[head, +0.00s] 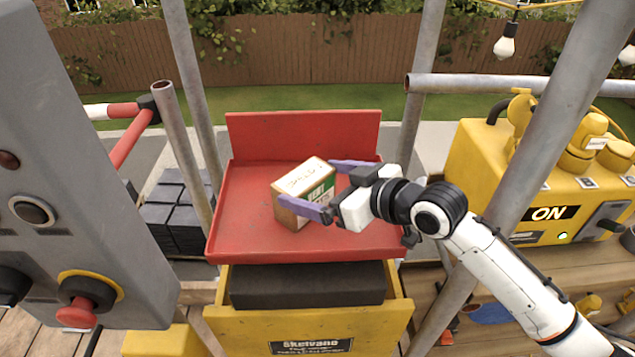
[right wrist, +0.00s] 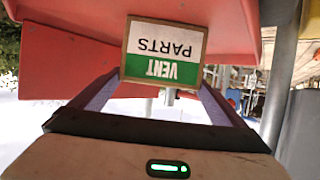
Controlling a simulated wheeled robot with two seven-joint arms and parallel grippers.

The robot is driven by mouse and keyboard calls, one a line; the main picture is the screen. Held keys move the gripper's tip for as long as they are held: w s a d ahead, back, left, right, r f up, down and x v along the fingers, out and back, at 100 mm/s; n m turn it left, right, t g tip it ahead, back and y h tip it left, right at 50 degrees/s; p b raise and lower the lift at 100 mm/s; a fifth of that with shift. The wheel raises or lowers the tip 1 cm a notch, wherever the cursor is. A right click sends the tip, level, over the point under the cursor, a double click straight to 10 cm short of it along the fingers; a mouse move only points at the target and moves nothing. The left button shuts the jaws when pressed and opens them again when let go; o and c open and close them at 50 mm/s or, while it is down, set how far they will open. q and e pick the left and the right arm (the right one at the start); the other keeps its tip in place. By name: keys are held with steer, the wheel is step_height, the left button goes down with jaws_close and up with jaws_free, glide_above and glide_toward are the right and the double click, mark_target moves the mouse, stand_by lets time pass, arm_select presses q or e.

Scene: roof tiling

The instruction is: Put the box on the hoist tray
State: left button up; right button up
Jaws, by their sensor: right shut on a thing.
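The box (head: 303,192) is a small brown carton with a white and green label. In the right wrist view the box (right wrist: 164,52) shows "VENT PARTS" upside down. The red hoist tray (head: 240,212) has a raised back wall and sits in the middle of the head view. My right gripper (head: 318,186) is shut on the box, with a purple finger on either side of it. The box is over the tray's middle; I cannot tell whether its underside touches the tray floor. My left gripper is not in view.
A yellow machine (head: 480,158) marked "ON" stands at the right. A grey control panel (head: 60,170) with a red button fills the left. Scaffold poles (head: 190,90) flank the tray. Dark tiles (head: 175,215) are stacked left of it. The tray floor around the box is bare.

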steer(key=o, duration=1)
steer(key=shift+f, duration=0.1)
steer(key=v, duration=1.2)
